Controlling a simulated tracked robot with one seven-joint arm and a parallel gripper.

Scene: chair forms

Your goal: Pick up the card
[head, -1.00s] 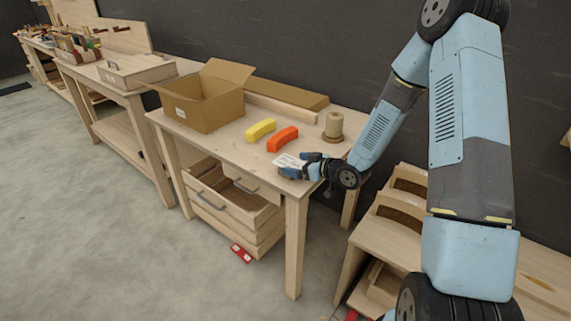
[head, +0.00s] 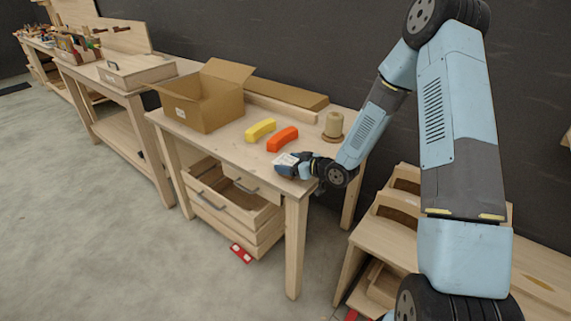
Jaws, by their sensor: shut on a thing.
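The card (head: 283,159) is a small white piece with faint printing, at the front right part of the wooden workbench (head: 222,150). My gripper (head: 287,165) reaches in from the right at the bench's front edge and is shut on the card. Its dark fingers cover part of the card. Whether the card is clear of the bench top or touching it cannot be told from this view.
An orange curved block (head: 282,139) and a yellow one (head: 260,129) lie just behind the card. A wooden spool (head: 333,126) stands at the back right. An open cardboard box (head: 208,102) stands at the left. A red item (head: 241,253) lies on the floor.

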